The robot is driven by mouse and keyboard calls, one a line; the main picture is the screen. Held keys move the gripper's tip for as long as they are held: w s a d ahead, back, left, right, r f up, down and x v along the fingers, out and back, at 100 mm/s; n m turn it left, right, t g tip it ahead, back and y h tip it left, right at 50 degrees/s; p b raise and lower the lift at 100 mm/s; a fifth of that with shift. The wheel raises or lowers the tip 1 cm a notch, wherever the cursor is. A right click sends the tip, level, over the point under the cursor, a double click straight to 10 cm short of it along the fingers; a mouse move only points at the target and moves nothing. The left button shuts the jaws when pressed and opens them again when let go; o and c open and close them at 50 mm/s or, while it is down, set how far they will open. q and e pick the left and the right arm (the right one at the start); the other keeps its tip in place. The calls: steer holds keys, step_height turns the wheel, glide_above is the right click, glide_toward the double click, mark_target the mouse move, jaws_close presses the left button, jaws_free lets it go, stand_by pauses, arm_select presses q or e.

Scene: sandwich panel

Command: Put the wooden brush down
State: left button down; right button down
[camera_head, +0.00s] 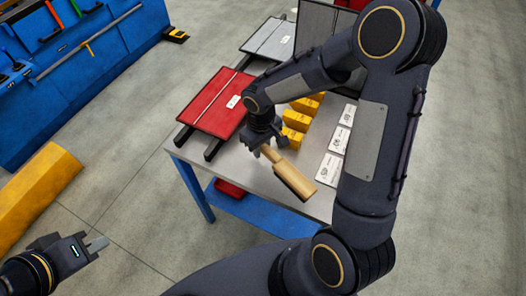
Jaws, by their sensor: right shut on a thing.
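The wooden brush (290,176) has a pale wooden body with a dark strip along its lower edge. It is over the front part of the metal table (228,168), tilted down to the right. I cannot tell whether it touches the tabletop. My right gripper (266,146) is shut on the upper left end of the brush, and its fingers hide part of that end. My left gripper (97,244) is at the lower left, away from the table and the brush. Its jaw opening cannot be made out.
A red panel (217,102) lies on dark rails at the table's left. Several yellow blocks (296,120) and white cards (333,167) lie behind and right of the brush. A grey panel (270,38) is at the back. A yellow barrier (38,190) stands on the floor at left.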

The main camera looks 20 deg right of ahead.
mark_target(263, 159)
steer(key=shift+w+d+f, duration=0.1)
steer(key=shift+d+f, duration=0.05)
steer(key=shift+f, duration=0.1)
steer(key=shift+w+d+f, duration=0.15)
steer(key=shift+f, duration=1.75)
steer(key=c, duration=1.3)
jaws_free()
steer(key=shift+o, duration=0.2)
